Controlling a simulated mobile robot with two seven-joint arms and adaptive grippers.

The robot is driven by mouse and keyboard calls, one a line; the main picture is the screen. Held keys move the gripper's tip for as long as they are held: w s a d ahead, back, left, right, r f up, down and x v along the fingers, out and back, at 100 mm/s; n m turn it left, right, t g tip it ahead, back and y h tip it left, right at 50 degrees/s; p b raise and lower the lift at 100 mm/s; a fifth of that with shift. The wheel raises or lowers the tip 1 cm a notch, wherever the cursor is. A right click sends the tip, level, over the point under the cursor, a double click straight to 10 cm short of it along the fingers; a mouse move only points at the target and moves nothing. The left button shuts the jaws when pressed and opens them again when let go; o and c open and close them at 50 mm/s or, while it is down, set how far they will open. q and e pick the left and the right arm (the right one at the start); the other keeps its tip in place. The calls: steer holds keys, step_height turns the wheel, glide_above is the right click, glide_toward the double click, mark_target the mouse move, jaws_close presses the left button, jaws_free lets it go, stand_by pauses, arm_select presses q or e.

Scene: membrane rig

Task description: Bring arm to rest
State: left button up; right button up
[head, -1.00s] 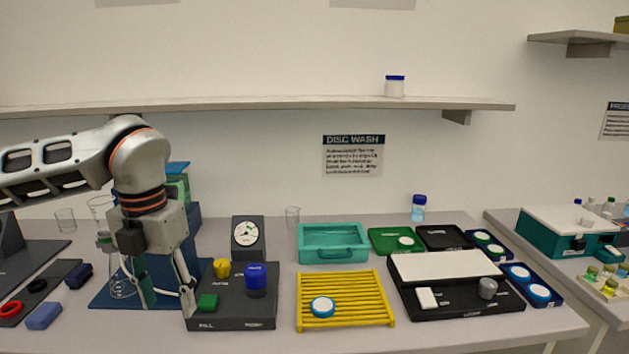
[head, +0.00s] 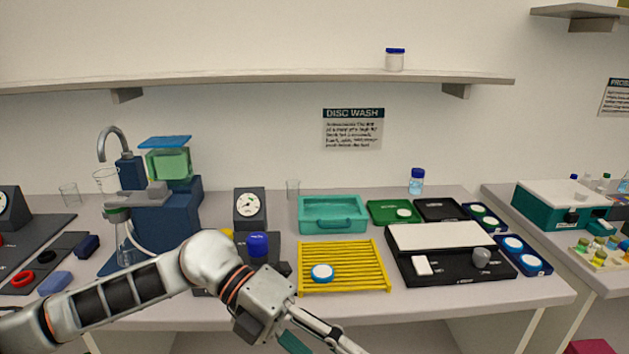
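My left arm comes in from the lower left and reaches across the front of the bench. Its gripper (head: 318,338) is low at the bottom edge of the head view, in front of the bench edge and below the yellow rack. One green-padded finger and one light finger show, spread apart, with nothing seen between them; the tips are partly cut off by the frame. My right gripper is not in view.
The yellow rack (head: 375,288) holds a white-and-blue disc (head: 322,273). Behind it is a teal tray (head: 333,226). A black case (head: 448,273) stands to the right. At the left is a blue filter stand (head: 168,223) with glassware. Free space lies before the bench at right.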

arm_select(q)
steer(key=d+r+n+h, duration=0.2)
steer(key=d+r+h, duration=0.1)
steer(key=d+h, duration=0.1)
steer(key=w+a+r+n+t+h, duration=0.1)
steer(key=w+r+n+t+h, duration=0.1)
steer(key=w+n+t+h, duration=0.65)
steer(key=w+a+f+n+t+y, duration=0.2)
steer(key=a+f+n+t+y, duration=0.35)
steer(key=n+t, duration=0.2)
steer(key=w+a+f+n+t+y, duration=0.3)
steer(key=a+f+n+t+y, duration=0.15)
steer(key=f+n+t, duration=0.35)
steer(key=s+a+f+n+g+y, duration=0.25)
steer(key=a+f+n+y, duration=0.55)
steer(key=f, duration=0.5)
steer(key=s+a+f+n+g+y, duration=0.1)
steer(key=s+a+f+g+y, duration=0.1)
steer(key=s+a+f, duration=0.2)
steer(key=s+a+f+n+g+y, duration=0.1)
steer(key=s+a+f+n+g, duration=0.1)
steer(key=s+a+f, duration=0.3)
steer(key=s+f, duration=0.4)
steer(key=f, duration=0.2)
steer(key=shift+f+n+y, duration=0.3)
steer(key=shift+f+y, duration=0.05)
